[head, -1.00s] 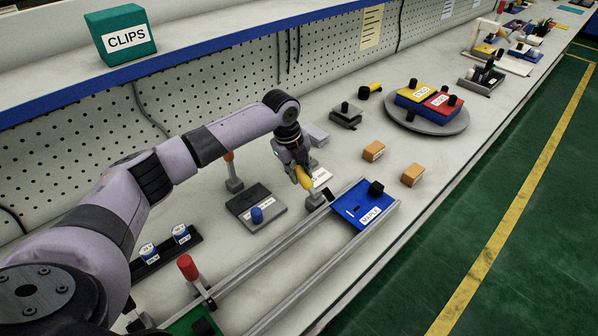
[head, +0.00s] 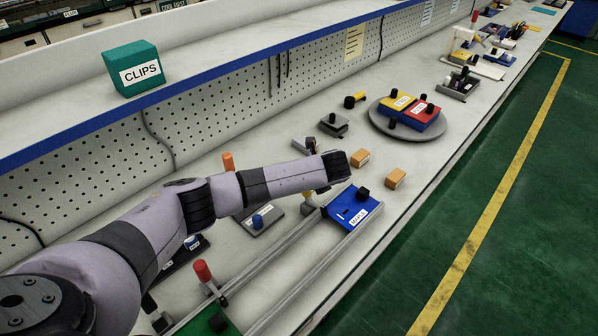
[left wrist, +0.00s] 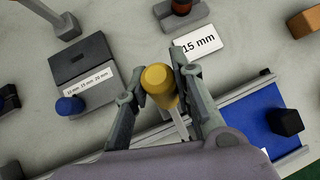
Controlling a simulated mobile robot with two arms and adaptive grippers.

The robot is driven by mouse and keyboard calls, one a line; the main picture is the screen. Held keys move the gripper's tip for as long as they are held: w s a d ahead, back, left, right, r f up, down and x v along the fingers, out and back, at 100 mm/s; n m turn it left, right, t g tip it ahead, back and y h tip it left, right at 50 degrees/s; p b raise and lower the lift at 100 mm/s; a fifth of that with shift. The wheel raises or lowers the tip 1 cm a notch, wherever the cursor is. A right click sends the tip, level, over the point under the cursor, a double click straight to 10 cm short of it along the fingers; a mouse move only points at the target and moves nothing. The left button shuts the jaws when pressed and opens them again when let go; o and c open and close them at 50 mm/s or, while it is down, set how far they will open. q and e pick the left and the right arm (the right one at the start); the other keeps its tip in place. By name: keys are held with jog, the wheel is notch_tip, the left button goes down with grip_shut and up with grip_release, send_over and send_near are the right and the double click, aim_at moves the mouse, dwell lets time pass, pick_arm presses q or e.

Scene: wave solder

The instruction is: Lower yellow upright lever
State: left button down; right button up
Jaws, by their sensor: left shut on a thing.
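The yellow lever (left wrist: 159,82) shows its knob end-on between the fingers in the left wrist view. Its grey shaft runs down and right from the knob, beside the rail. My left gripper (left wrist: 156,90) is shut on the yellow lever, a finger on each side. In the head view my left forearm hides most of the gripper. Only a bit of the yellow lever shows below it, so its exact tilt is hard to tell. My right gripper is in neither view.
A blue MAPLE fixture (head: 351,208) sits on the rails just right of the lever. A red-handled lever (head: 203,272) stands nearer, and an orange-handled one (head: 228,161) stands behind my arm. Orange blocks (head: 396,178) and a round tray (head: 437,133) lie farther right.

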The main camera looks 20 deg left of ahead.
pick_arm(q)
jog(key=shift+s+d+r+t+y+p, duration=0.1)
jog(key=shift+s+d+t+y+p, duration=0.1)
jog(key=shift+d+y, duration=0.25)
jog(key=shift+s+d+r+t+y+p, duration=0.1)
jog(key=shift+d+t+y+p, duration=0.15)
jog(key=shift+y, duration=0.3)
jog(key=shift+s+d+y, duration=0.1)
jog(key=shift+d+y, duration=0.35)
jog(key=shift+y, duration=0.15)
jog(key=shift+m+t, duration=0.25)
jog(key=shift+m, duration=0.05)
jog(key=c, duration=1.3)
grip_release()
jog(key=shift+c, duration=0.2)
jog(key=shift+d, duration=0.15)
jog(key=v, duration=1.1)
jog(key=shift+s+d+r, duration=0.2)
jog(key=shift+d, duration=0.1)
